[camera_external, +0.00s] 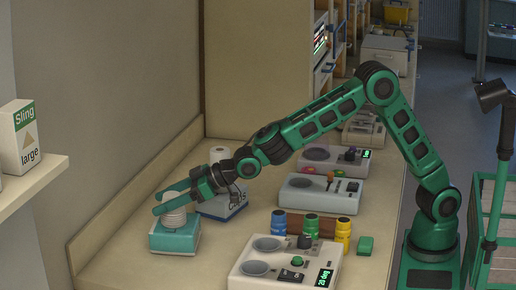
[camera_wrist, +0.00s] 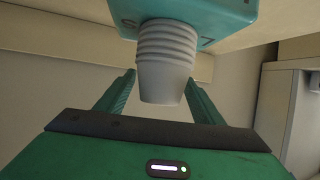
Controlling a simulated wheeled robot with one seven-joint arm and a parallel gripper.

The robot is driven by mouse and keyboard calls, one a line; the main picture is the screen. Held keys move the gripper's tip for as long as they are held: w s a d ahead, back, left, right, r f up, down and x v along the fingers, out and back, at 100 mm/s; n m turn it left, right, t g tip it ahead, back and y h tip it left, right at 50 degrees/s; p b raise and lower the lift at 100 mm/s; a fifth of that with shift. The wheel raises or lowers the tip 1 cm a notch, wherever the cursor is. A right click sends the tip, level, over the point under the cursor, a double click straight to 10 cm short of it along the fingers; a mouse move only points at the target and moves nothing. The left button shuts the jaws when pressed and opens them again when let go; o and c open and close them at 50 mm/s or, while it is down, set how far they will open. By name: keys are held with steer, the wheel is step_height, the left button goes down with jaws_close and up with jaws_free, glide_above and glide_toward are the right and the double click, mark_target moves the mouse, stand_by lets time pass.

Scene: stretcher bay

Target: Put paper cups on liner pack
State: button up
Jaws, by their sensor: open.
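A stack of white paper cups (camera_external: 176,217) stands upside down on a teal box (camera_external: 175,241) at the left of the counter. The teal box looks like the liner pack, though I cannot read a name on it. In the wrist view the nested cups (camera_wrist: 166,62) meet the teal box (camera_wrist: 190,14), with their rims toward it. My gripper (camera_external: 163,202) is open around the cups, one finger on each side. In the wrist view a gap shows between the cups and each finger of my gripper (camera_wrist: 160,84). The fingers partly hide the cups in the external view.
A white box with a blue lettered band (camera_external: 222,207) stands close to the right of the teal box, partly under my wrist. A white roll (camera_external: 221,156) is behind it. Blue, green and yellow bottles (camera_external: 311,228) and a grey device (camera_external: 285,268) stand farther right.

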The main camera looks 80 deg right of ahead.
steer(key=v, duration=1)
steer(key=shift+s, duration=0.15)
steer(key=shift+d+r, duration=0.1)
steer(key=shift+d, duration=0.05)
